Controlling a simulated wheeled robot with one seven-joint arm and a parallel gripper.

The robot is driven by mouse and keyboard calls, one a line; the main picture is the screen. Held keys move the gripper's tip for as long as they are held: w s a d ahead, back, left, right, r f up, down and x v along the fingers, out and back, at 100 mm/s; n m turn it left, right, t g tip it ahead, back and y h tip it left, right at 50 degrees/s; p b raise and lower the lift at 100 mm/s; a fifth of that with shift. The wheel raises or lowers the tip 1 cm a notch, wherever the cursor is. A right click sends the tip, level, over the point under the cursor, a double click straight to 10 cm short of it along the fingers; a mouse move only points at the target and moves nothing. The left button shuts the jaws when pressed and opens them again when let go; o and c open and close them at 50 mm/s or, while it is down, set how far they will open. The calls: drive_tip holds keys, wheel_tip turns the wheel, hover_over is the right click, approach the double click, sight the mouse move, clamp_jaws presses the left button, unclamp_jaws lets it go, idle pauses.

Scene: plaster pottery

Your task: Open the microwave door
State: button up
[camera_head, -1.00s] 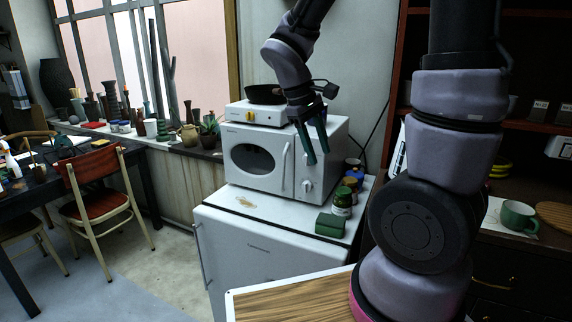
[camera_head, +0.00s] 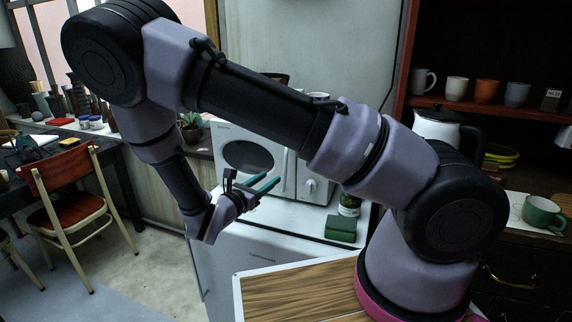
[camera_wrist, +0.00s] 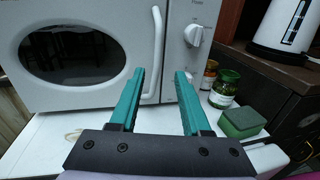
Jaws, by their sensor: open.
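The white microwave (camera_head: 228,134) stands on a white fridge (camera_head: 262,262), its door shut. In the wrist view the microwave door (camera_wrist: 110,100) has a dark oval window, and a white vertical handle (camera_wrist: 155,52) runs along its right edge. A white knob (camera_wrist: 195,33) is on the panel right of it. My gripper (camera_head: 272,184), with teal fingers, is in front of the microwave. In the wrist view my gripper (camera_wrist: 162,74) is open and empty. The handle shows between its fingertips, but I cannot tell whether it is actually between them in depth.
Jars (camera_wrist: 224,88) and a green block (camera_wrist: 240,123) stand on the fridge top to the right. A white kettle (camera_head: 440,126) and a green mug (camera_head: 541,213) are further right. A wooden-topped surface (camera_head: 300,292) is in front. A red chair (camera_head: 72,200) is at left.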

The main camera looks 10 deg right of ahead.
sight(286, 170)
drive_tip(key=x, duration=1)
drive_tip(key=shift+w+d, duration=0.15)
drive_tip(key=shift+w, duration=0.25)
clamp_jaws()
idle(1.0)
